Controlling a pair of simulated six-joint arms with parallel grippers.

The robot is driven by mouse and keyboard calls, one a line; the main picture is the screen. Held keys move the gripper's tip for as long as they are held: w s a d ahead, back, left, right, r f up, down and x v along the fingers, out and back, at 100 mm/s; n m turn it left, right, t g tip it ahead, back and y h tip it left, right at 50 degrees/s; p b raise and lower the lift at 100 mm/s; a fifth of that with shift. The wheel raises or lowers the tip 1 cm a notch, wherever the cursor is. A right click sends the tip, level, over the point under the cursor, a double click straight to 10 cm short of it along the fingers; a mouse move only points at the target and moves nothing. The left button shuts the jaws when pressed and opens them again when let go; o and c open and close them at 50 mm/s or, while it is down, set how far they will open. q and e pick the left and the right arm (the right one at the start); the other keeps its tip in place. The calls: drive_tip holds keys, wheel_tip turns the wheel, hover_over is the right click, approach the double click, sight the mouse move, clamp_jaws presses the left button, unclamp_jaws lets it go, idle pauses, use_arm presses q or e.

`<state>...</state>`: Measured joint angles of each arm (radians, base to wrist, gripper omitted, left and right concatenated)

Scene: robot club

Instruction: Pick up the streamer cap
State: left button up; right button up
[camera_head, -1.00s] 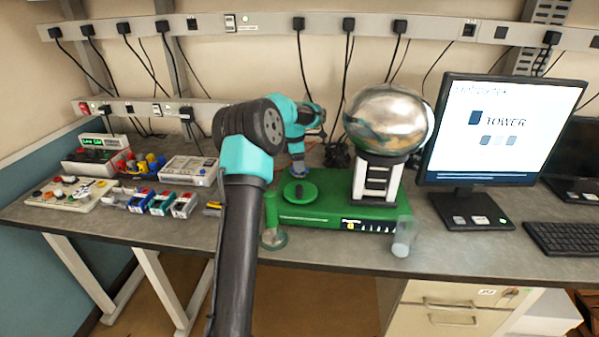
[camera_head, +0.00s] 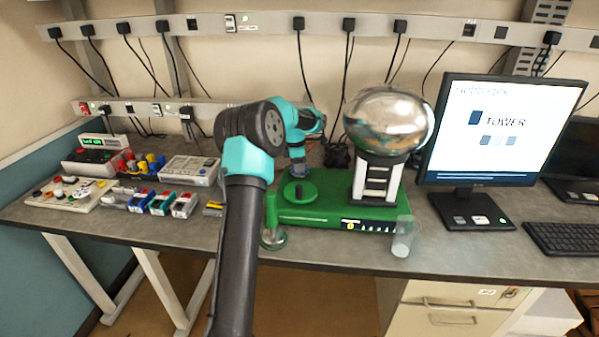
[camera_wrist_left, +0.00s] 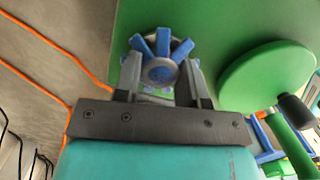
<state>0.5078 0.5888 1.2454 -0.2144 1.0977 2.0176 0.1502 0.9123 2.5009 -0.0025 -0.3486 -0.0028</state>
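The streamer cap (camera_wrist_left: 160,72), a grey round piece with blue strips fanned around its hub, shows in the left wrist view against a green surface. My left gripper (camera_wrist_left: 160,92) has one finger on each side of it, and the cap sits between the fingertips. Whether the fingers press on it cannot be made out. In the head view my left gripper (camera_head: 298,168) is low over the back left of the green base (camera_head: 335,213), where the cap is mostly hidden. My right gripper is not in view.
A shiny metal globe (camera_head: 389,120) on a black and white column stands right of the gripper. A green disc with a black knob (camera_head: 299,192) lies in front, with a green post (camera_head: 271,215) beside it. A clear beaker (camera_head: 403,237) stands near the front edge.

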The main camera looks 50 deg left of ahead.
use_arm(q)
drive_tip(key=c, duration=0.4)
drive_tip(key=shift+r, duration=0.1)
wheel_tip(320, 180, up, 10)
drive_tip(key=shift+f, duration=0.1)
idle(0.4)
